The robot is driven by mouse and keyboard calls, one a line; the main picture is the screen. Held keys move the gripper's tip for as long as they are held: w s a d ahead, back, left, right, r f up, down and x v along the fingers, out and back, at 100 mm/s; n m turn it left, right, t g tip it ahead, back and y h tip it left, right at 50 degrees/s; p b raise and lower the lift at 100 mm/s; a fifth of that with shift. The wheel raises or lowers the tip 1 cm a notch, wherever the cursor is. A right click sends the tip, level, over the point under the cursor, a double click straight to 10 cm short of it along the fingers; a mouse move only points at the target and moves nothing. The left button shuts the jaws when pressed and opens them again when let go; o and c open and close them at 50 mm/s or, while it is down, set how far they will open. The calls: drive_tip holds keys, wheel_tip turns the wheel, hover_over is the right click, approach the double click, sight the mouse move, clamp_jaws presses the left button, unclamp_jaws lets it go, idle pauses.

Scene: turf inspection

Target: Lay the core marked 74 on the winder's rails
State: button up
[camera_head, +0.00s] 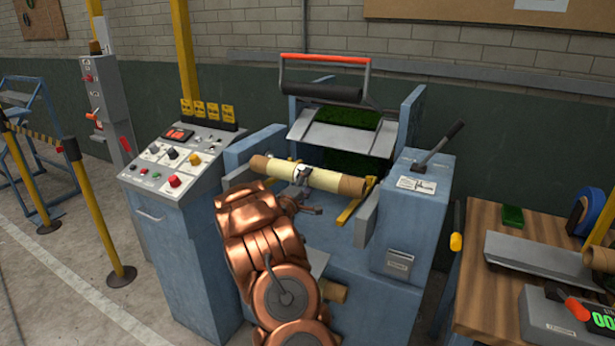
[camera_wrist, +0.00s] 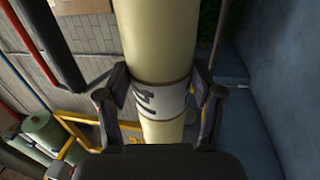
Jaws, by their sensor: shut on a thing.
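The core (camera_head: 325,179) is a long cream tube with brown ends, held level across the winder (camera_head: 405,215) between its blue side walls. My gripper (camera_head: 302,176) is shut around its middle. In the wrist view, my gripper's dark fingers (camera_wrist: 160,98) stand on both sides of the core (camera_wrist: 158,45), at a white label (camera_wrist: 165,100) with a 4 readable; the rest of the mark is partly hidden. A yellow rail (camera_head: 346,212) shows below the core's right part. I cannot tell whether the core touches the rails.
A control console (camera_head: 180,160) stands left of the winder. A lever (camera_head: 440,145) rises from the right housing. A red-barred frame with a black roller (camera_head: 322,92) is behind the core. A wooden bench (camera_head: 485,285) is at right. Another brown tube end (camera_head: 333,291) shows low beside my arm.

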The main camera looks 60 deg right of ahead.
drive_tip(key=shift+f, duration=1.8)
drive_tip(key=o, duration=1.6)
drive_tip(key=a+f, duration=0.2)
drive_tip(key=a, duration=1)
drive_tip(key=shift+s, duration=0.25)
drive_tip(key=shift+w, duration=0.1)
